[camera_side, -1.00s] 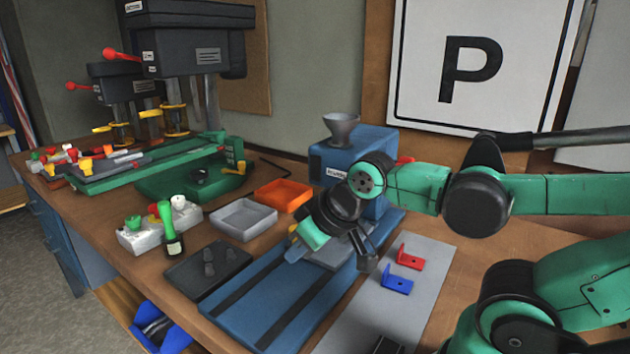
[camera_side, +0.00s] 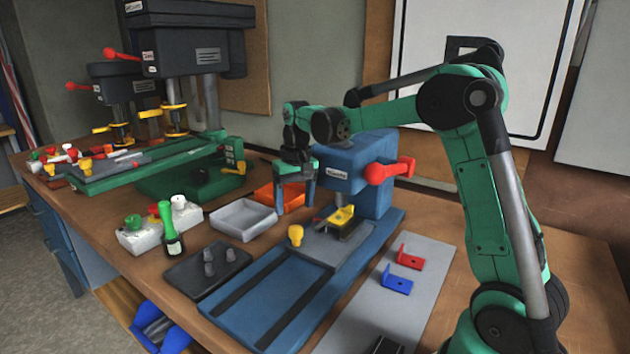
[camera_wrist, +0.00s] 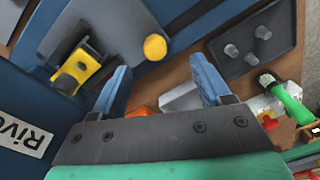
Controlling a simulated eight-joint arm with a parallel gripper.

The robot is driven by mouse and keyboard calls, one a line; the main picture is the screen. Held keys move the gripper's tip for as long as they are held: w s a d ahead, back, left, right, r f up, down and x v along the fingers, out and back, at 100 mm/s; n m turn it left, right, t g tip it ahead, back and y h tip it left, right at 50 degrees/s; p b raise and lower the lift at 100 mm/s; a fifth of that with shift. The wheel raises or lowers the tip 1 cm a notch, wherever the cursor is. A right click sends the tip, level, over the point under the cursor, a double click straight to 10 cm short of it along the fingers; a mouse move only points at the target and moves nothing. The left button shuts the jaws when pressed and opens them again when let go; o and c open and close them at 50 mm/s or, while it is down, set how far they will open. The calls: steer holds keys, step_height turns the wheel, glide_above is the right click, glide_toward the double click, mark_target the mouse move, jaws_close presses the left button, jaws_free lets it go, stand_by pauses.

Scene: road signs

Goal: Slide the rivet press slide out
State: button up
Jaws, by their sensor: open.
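The blue rivet press (camera_side: 355,170) stands at the back of its blue rail base (camera_side: 262,308). Its grey slide plate (camera_side: 330,248) sits on the rails under and in front of the press head. A yellow knob (camera_side: 296,234) stands upright at the slide's front left corner, and a yellow fixture (camera_side: 341,218) sits on the slide. In the wrist view, the yellow knob (camera_wrist: 155,47) is beyond my fingertips. My gripper (camera_side: 294,208) is open and points down, left of the press and behind the knob, apart from it. Its two blue fingers (camera_wrist: 165,85) show with nothing between them.
An orange bin (camera_side: 283,196) and a grey bin (camera_side: 243,219) lie left of the press. A dark tray with grey pegs (camera_side: 208,269) is beside the rails. Red and blue brackets (camera_side: 397,280) lie on a grey mat at right. The rails' front is clear.

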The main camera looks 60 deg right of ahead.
mark_target(296, 228)
steer(key=shift+w+d+f, duration=0.2)
steer(key=shift+d+f, duration=0.3)
steer(key=shift+f, duration=0.05)
steer(key=shift+a+f, duration=0.1)
steer(key=shift+f, duration=2.55)
steer(key=shift+c, duration=0.2)
jaws_close()
